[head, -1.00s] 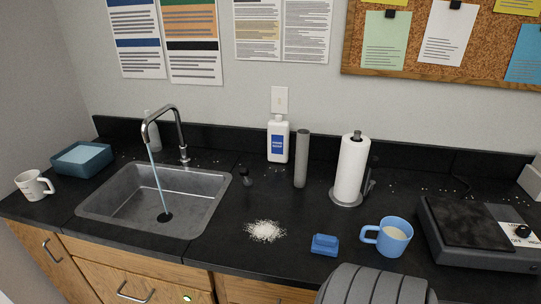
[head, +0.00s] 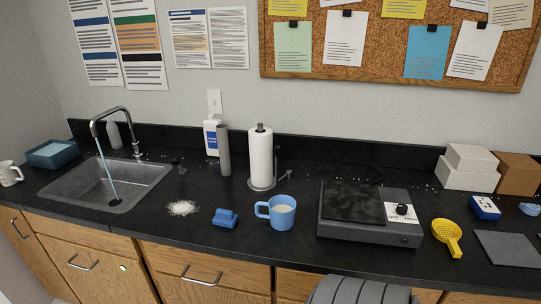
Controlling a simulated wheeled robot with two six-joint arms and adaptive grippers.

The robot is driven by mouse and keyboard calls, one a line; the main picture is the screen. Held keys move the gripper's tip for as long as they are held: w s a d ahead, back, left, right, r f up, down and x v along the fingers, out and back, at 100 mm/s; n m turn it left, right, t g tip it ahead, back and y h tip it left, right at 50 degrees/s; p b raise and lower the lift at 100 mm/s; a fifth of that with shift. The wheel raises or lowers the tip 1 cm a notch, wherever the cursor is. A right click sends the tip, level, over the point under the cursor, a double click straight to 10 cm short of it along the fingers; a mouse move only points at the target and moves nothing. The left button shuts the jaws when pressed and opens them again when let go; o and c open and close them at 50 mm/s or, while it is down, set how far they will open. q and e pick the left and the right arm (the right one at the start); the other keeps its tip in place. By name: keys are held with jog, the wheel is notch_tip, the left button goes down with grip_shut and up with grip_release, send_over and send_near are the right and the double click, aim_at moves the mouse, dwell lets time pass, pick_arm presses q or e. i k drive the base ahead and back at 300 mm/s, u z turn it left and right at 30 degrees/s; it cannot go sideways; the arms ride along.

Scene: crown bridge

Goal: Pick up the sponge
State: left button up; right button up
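A small blue block with a raised top (head: 225,217), which looks like the sponge, lies on the black counter (head: 300,245) near its front edge. It sits between a pile of white powder (head: 182,208) on its left and a light blue mug (head: 281,212) on its right. Neither of my grippers shows in the head view, and nothing is touching the blue block.
A sink (head: 107,187) with running water is at the left, with a blue tray (head: 38,161) beyond it. A paper towel roll (head: 260,158) stands behind the mug. A hot plate (head: 365,228) and a yellow scoop (head: 447,235) are to the right.

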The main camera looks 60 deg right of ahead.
aim_at(223, 218)
jog(key=k, duration=0.3)
jog(key=z, duration=1)
